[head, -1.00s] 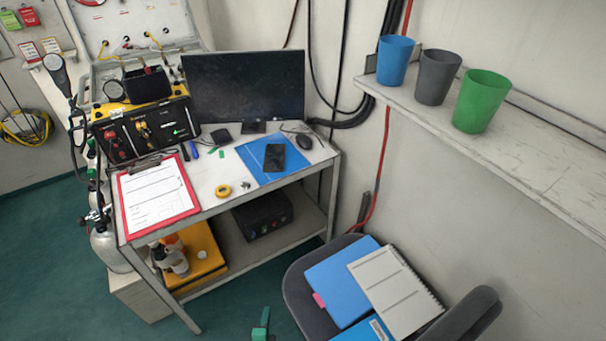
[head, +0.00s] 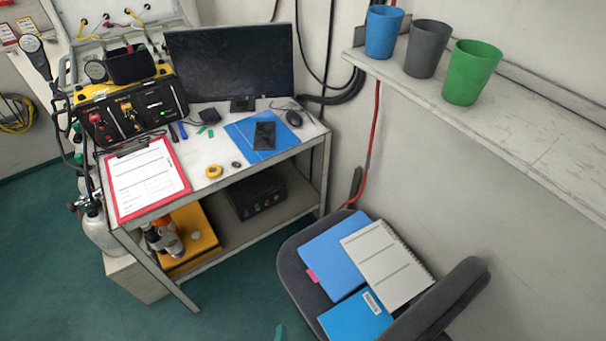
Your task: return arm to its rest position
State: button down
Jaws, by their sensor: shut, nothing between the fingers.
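The rest of my gripper and the arm are out of the picture.
A grey chair (head: 292,262) bearing blue folders and a notebook stands right of the tip. A metal desk (head: 208,188) with monitor (head: 232,68) and clipboard (head: 147,180) stands beyond. A wall shelf (head: 500,125) holds three cups. The floor (head: 235,290) between is clear.

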jog(key=s+d+r+n, duration=0.3)
jog(key=s+r+n, duration=0.2)
jog(key=r, duration=0.5)
jog(key=s+d+r+n, duration=0.3)
jog(key=s+r, duration=0.4)
jog(key=r, duration=0.4)
jog(key=shift+d+r+n, duration=0.15)
jog(key=shift+r+n, duration=0.1)
jog(key=shift+n, duration=0.65)
jog(key=shift+s+d, duration=0.1)
jog(key=shift+d, duration=0.05)
